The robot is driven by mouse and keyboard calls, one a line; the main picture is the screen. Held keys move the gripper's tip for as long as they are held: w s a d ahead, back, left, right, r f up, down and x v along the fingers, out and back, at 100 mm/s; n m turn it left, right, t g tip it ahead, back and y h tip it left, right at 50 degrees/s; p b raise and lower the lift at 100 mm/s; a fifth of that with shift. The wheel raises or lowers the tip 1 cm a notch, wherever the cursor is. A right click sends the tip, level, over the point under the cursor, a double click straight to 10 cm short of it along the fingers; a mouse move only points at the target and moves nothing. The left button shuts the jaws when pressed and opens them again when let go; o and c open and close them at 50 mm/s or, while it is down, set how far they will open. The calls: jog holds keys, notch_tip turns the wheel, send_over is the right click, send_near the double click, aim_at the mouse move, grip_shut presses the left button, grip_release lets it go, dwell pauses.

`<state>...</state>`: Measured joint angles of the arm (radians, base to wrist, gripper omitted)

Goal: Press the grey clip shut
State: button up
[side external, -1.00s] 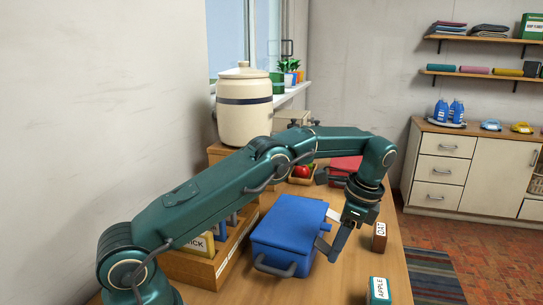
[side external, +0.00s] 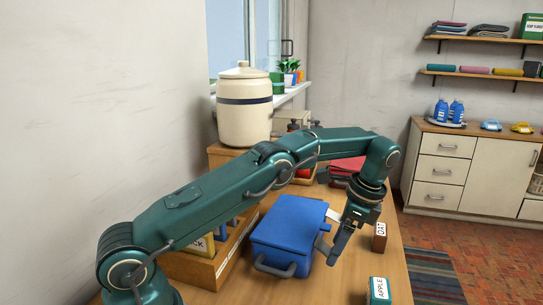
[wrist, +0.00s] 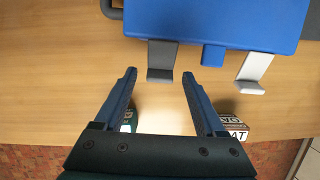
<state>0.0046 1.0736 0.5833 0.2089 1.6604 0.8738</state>
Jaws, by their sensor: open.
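The blue tub (side external: 290,232) stands on the table with its lid on. Its dark grey clip (wrist: 162,62) sticks out from the near edge in the wrist view, bent at its end and standing away from the wall. A paler clip (wrist: 254,72) sticks out farther right, with a blue tab (wrist: 213,56) between them. My gripper (wrist: 159,76) is open and empty, its two fingertips on either side of the dark grey clip's outer end; I cannot tell whether they touch it. In the side view my gripper (side external: 340,248) is beside the tub's right side.
A box marked OAT (side external: 380,237) and one marked APPLE (side external: 379,290) stand right of my gripper. A wooden crate (side external: 205,266) is left of the tub, and a red object (side external: 346,168) lies behind. The table's right edge is close.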

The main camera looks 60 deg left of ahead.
jog(key=shift+r, duration=1.3)
jog(key=shift+a+r, duration=0.1)
jog(key=shift+r, duration=0.5)
jog(key=s+a+r, duration=0.6)
jog(key=a+r, duration=0.1)
jog(key=a, duration=0.2)
jog(key=shift+a, duration=0.4)
jog(key=w+d+f, duration=0.1)
jog(key=d+f, duration=0.1)
jog(key=d, duration=0.1)
jog(key=w+d+f+t+h, duration=0.1)
jog(key=w+d+f, duration=0.1)
jog(key=d, duration=0.1)
jog(key=w+d+f+h, duration=0.1)
jog(key=w+d+f, duration=0.1)
jog(key=d, duration=0.1)
jog(key=shift+w+d+t, duration=0.2)
jog(key=shift+w+t, duration=0.05)
jog(key=shift+t, duration=0.15)
notch_tip(320, 180, down, 4)
jog(key=shift+w+d+r, duration=0.1)
jog(key=shift+d, duration=0.05)
jog(key=shift+f, duration=0.6)
